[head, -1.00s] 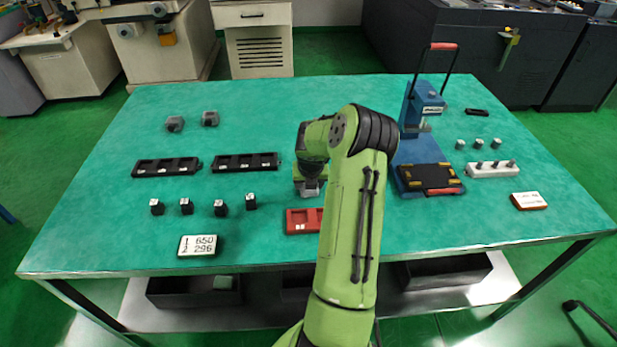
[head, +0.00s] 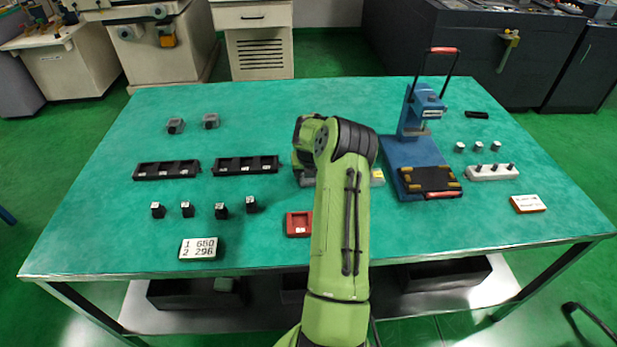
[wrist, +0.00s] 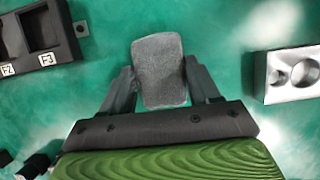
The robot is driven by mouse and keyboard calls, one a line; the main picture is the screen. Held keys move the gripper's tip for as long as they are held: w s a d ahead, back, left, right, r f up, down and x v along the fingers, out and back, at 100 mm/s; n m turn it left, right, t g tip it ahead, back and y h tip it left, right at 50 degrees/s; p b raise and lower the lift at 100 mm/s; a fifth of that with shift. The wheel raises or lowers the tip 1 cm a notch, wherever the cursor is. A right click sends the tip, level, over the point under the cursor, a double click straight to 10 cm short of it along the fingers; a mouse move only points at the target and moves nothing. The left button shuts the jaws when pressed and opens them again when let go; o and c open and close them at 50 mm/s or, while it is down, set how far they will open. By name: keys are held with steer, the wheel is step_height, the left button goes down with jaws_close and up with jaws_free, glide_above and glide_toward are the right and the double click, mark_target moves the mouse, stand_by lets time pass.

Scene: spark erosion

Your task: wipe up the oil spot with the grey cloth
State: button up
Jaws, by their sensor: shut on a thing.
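The grey cloth (wrist: 158,72) shows in the wrist view as a small rounded grey pad between the two dark fingers. My gripper (wrist: 160,85) is shut on it, with the green table surface behind. In the head view my arm covers most of the gripper, which is near the middle of the table, right of the black trays. I cannot tell whether the cloth touches the table. I cannot make out the oil spot in either view; pale glossy patches in the wrist view may be only reflections.
A black tray (wrist: 45,35) lies left of the gripper and a silver block with holes (wrist: 295,73) right. The head view shows a red tray (head: 298,224) in front, partly hidden, and a blue press (head: 418,150) to the right. Small black blocks (head: 221,211) stand front left.

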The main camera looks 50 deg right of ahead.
steer(key=shift+w+d+f, duration=0.1)
steer(key=shift+w+d, duration=1.15)
steer(key=shift+d, duration=0.1)
steer(key=shift+r+p, duration=1.7)
steer(key=shift+r, duration=1.3)
steer(key=shift+r, duration=0.1)
steer(key=shift+r+p, duration=0.75)
steer(key=shift+r, duration=0.75)
steer(key=shift+f, duration=0.1)
